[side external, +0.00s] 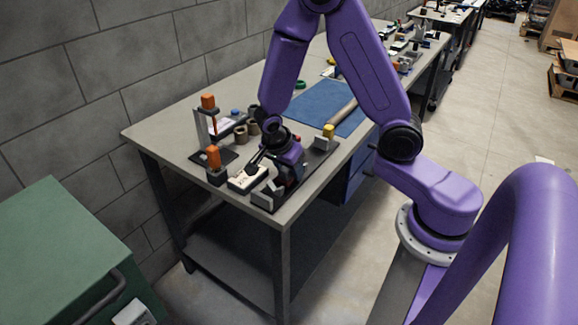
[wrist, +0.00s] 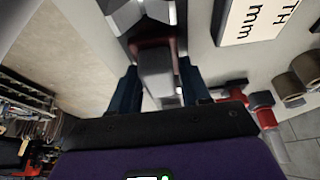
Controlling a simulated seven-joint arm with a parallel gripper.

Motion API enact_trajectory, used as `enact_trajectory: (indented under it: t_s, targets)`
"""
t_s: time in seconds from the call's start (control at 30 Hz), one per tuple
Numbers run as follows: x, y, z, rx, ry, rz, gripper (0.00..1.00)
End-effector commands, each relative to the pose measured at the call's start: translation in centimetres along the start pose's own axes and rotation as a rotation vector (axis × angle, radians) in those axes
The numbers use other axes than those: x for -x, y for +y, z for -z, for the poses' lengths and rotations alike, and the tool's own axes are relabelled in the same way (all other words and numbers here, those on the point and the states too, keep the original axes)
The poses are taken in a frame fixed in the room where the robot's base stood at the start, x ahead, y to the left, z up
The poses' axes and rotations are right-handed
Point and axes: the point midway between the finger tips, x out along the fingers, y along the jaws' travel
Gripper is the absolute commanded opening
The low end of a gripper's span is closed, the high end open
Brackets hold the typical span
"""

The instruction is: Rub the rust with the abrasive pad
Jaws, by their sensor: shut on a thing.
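My gripper (wrist: 160,88) is shut on a grey block with a dark red edge, which looks like the abrasive pad (wrist: 157,66). In the side view my gripper (side external: 278,168) is low over the table's near end, beside light metal blocks (side external: 270,193) on a dark base. The pad is mostly hidden there by the gripper. In the wrist view the pad's far end is close to shiny angled metal (wrist: 130,12); I cannot tell whether they touch. I cannot make out a rust patch in either view.
A white box with black lettering (wrist: 252,18) lies beside the gripper; it also shows in the side view (side external: 243,180). Orange-handled tools (side external: 213,158) stand at left. Brown rolls (wrist: 287,87) stand nearby.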

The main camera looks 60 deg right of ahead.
Motion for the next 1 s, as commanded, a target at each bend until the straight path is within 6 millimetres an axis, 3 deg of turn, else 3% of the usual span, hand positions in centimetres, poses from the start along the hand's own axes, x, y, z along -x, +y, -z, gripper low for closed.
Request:
enact_trajectory:
  t_s: [1.0]
  targets:
    - [-0.8, 0.0, 0.9, -0.001, 0.0, 0.0, 0.23]
